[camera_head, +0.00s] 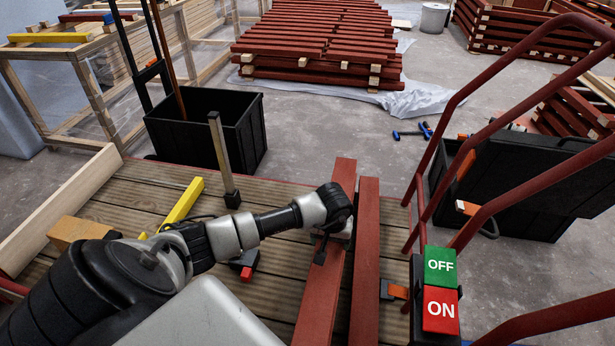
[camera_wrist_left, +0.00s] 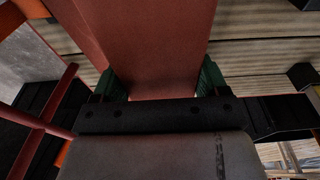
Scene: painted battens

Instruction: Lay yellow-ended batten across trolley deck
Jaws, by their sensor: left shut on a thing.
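My left gripper (camera_head: 322,246) is shut on a red batten (camera_head: 318,298), gripping it partway along. In the left wrist view the batten (camera_wrist_left: 150,45) sits between the gripper's green finger pads (camera_wrist_left: 157,82). It runs lengthwise over the right part of the planked trolley deck (camera_head: 275,200); I cannot tell whether it touches the deck. No yellow end shows on it, and its near end is cut off by the frame. A second red batten (camera_head: 366,255) lies alongside, to its right, with a narrow gap. My right gripper is not in view.
A yellow bar (camera_head: 184,202) and a small black-and-red item (camera_head: 245,264) lie on the deck, left of the battens. A post (camera_head: 220,155) stands at its far edge. Red rails (camera_head: 432,175) and an OFF/ON box (camera_head: 440,290) flank the right. A black bin (camera_head: 205,130) stands beyond.

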